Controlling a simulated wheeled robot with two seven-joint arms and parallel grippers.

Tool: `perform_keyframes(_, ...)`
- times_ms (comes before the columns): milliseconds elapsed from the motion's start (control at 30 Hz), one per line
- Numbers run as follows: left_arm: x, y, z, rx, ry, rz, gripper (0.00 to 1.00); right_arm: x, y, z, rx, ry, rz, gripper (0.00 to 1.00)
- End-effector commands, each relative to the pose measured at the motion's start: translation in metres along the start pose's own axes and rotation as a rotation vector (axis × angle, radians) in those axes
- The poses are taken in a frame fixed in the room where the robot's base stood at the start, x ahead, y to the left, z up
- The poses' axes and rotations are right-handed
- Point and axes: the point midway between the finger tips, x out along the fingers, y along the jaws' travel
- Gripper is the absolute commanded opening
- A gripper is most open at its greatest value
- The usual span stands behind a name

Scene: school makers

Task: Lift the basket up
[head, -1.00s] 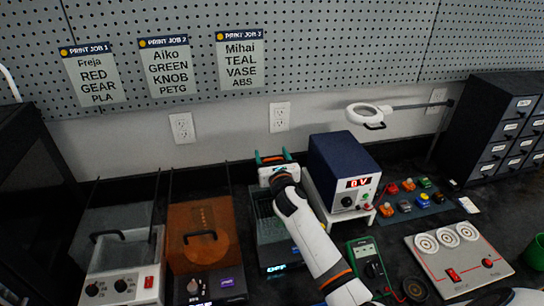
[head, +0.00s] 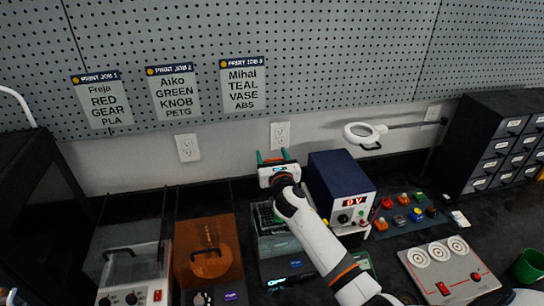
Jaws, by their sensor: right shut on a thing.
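The basket (head: 265,214) shows as a dark mesh at the top of an open tank unit (head: 283,246) with a lit display, in the middle of the bench. My right gripper (head: 273,157) is above the back of this unit, with its teal fingers upward in the picture. It is shut on the basket, but its own body and wrist hide the grip. I cannot tell how far the basket is clear of the tank. My left gripper is not in view.
Left of the tank stand an orange-covered unit (head: 208,262) and a clear-covered unit (head: 131,262). Right of it are a blue power supply (head: 340,184), a multimeter (head: 364,263) partly behind my arm, and a magnifier lamp (head: 364,133). A pegboard wall (head: 350,60) closes the back.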

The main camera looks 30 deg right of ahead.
Motion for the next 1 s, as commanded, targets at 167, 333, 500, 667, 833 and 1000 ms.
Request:
perform_keyframes(167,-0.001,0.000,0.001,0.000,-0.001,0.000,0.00,0.001,0.002,-0.007,-0.001,0.010,0.003,0.21)
perform_keyframes(333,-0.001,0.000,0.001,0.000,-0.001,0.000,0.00,0.002,0.002,-0.008,-0.001,0.012,0.003,0.64)
perform_keyframes(500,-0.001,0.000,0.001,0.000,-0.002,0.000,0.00,0.001,0.002,-0.006,-0.001,0.009,0.003,0.71)
perform_keyframes(667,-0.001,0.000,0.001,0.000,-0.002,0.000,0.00,0.000,0.001,-0.004,0.000,0.006,0.002,0.71)
perform_keyframes(833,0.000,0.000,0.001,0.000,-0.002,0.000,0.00,-0.013,0.002,-0.002,-0.003,0.005,0.002,0.71)
perform_keyframes(1000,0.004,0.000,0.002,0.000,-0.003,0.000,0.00,-0.044,0.002,-0.001,-0.002,0.005,0.001,0.71)
